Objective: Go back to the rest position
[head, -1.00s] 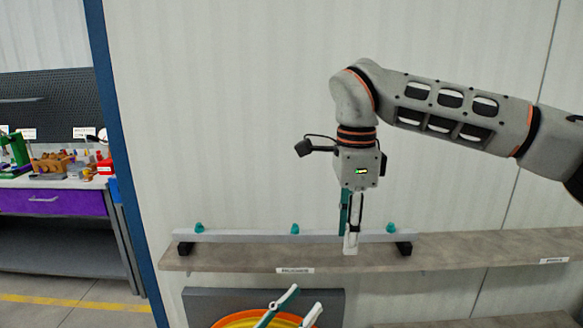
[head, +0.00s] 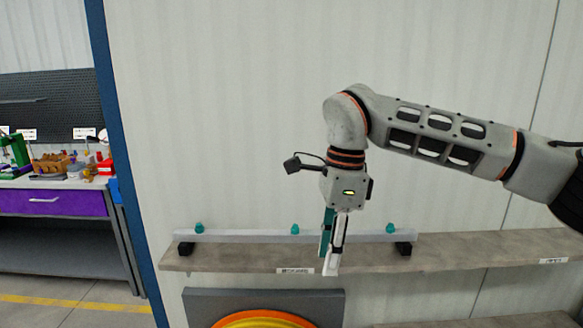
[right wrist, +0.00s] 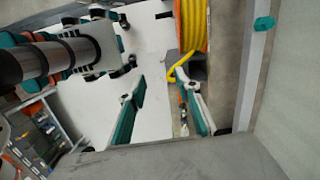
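My right gripper (head: 332,268) hangs fingers down in the head view, in front of the wooden shelf's front edge and just right of a small label. In the right wrist view its two teal-padded fingers (right wrist: 161,84) stand apart with nothing between them. My left gripper is out of the head view.
The wooden shelf (head: 470,252) bears a grey rail (head: 260,236) with teal pegs on black feet. Below is a grey-framed orange hose reel (head: 262,320), with yellow hose (right wrist: 188,40) in the wrist view. A purple-drawer workbench (head: 50,203) stands left. The wall is close behind.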

